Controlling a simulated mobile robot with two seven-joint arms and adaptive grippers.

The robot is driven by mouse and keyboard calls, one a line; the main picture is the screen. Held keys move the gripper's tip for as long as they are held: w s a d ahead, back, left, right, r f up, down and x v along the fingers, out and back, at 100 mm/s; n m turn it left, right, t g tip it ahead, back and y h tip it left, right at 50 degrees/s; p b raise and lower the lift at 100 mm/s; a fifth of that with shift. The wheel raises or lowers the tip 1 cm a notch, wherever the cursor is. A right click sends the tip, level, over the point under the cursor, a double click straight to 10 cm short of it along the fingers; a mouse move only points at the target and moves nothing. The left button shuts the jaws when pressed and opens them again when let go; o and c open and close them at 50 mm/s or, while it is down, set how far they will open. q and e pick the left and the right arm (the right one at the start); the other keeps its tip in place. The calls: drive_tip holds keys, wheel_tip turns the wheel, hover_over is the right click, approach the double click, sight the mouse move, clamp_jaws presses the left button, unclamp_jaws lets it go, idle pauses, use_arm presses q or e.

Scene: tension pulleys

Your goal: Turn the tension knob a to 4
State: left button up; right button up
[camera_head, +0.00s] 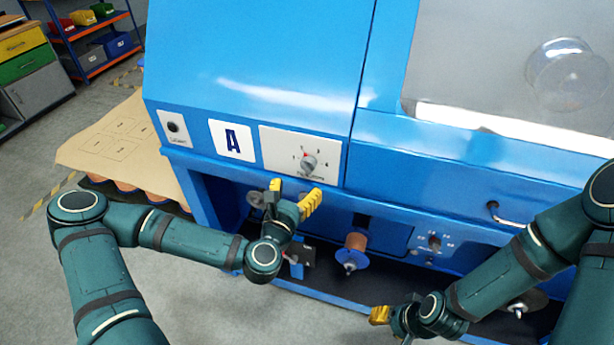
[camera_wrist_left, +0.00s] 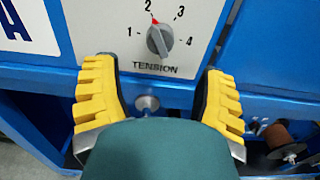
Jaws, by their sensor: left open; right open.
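The tension knob (camera_head: 309,163) is a grey dial on a white plate beside the letter A on the blue machine. In the left wrist view the knob (camera_wrist_left: 159,41) has a red-tipped pointer at about 2, with numbers 1 to 4 around it and TENSION printed below. My left gripper (camera_head: 296,192) is open and empty, just below the knob plate and apart from the knob. Its yellow fingers (camera_wrist_left: 158,88) stand wide to either side of the view, with the knob beyond and between them. My right gripper (camera_head: 381,315) is low at the front, away from the knob; one yellow finger shows clearly.
A blue ledge (camera_head: 400,215) runs below the panel. A copper-coloured spool (camera_head: 355,243) sits under it, right of my left gripper. A drawer handle (camera_head: 503,215) sticks out at the right. A small white plate with a black button (camera_head: 174,127) is left of the A sign.

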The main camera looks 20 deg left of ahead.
sight(306, 171)
use_arm(q)
drive_tip(key=shift+w+f+b, duration=0.15)
drive_tip(key=shift+w+b, duration=0.75)
drive_tip(key=shift+w, duration=0.35)
drive_tip(key=shift+w+d+r, duration=0.1)
drive_tip(key=shift+w, duration=1.25)
drive_tip(key=shift+w+d+r, duration=0.1)
drive_tip(key=shift+w, duration=1.2)
drive_tip(key=shift+o, duration=0.2)
drive_tip(key=c, duration=1.3)
